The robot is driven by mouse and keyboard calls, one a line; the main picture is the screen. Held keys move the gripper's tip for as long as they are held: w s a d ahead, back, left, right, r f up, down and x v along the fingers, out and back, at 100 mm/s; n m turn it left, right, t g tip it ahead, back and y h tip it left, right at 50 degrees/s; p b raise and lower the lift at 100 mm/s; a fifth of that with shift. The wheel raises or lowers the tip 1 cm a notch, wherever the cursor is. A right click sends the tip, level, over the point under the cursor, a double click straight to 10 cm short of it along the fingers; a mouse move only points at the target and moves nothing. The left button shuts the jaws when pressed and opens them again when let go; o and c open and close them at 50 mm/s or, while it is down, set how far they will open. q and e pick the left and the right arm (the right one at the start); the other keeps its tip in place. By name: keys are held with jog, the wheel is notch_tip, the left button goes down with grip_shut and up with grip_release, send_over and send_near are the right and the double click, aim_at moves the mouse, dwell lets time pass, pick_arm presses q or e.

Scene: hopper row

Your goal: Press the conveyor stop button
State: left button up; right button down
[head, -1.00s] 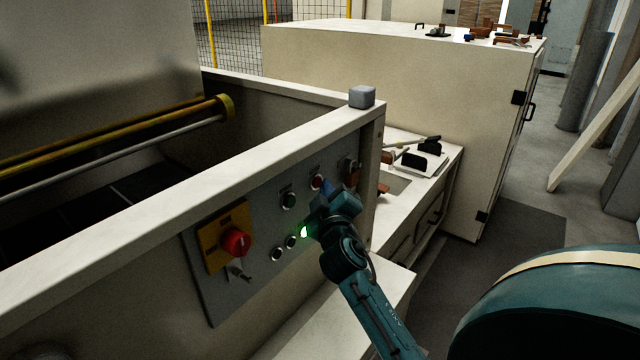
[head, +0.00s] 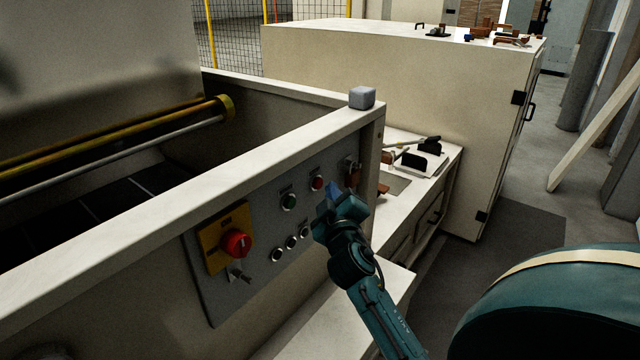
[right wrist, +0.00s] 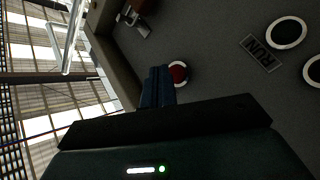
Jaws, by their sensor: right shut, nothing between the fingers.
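The red stop button (head: 317,183) sits near the top right of the grey control panel (head: 222,298), right of a green button (head: 289,201). My right gripper (head: 331,192) is in front of the panel, just right of and below the red button, with a small gap showing. In the right wrist view, the shut blue fingers (right wrist: 158,75) are empty and end beside the red button (right wrist: 179,73); contact cannot be told there. My left gripper is not in view.
A large red knob (head: 236,243) on a yellow plate (head: 213,261) is at the panel's left. Several small round fittings sit in a row, including an unlit lamp (head: 304,231). An orange-brown fitting (head: 352,172) is close to the right of my gripper. The hopper rim (head: 200,194) runs above.

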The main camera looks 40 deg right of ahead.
jog(key=shift+s+d+p, duration=0.15)
jog(key=shift+s+d, duration=0.1)
jog(key=shift+s, duration=0.55)
jog(key=shift+s+d+p, duration=0.2)
jog(key=shift+s, duration=0.6)
jog(key=shift+s+d+p, duration=0.15)
jog(key=shift+s+d, duration=0.1)
jog(key=shift+s, duration=0.55)
jog(key=s+a+f+g+y, duration=0.2)
jog(key=s+a+f+y, duration=0.2)
jog(key=a+f, duration=0.4)
jog(key=s+a+f+g+y, duration=0.1)
jog(key=s+a+f+y, duration=0.3)
jog(key=s+a+f, duration=0.3)
jog(key=s+a+f+m+g+y, duration=0.1)
jog(key=s+a+f+y, duration=0.3)
jog(key=a+f, duration=0.5)
jog(key=shift+s+a+f+g+y, duration=0.2)
jog(key=shift+s+a+g, duration=0.2)
jog(key=shift+s+a, duration=0.25)
jog(key=shift+s+a+f+g+y, duration=0.15)
jog(key=shift+s+a+g, duration=0.3)
jog(key=shift+a, duration=0.3)
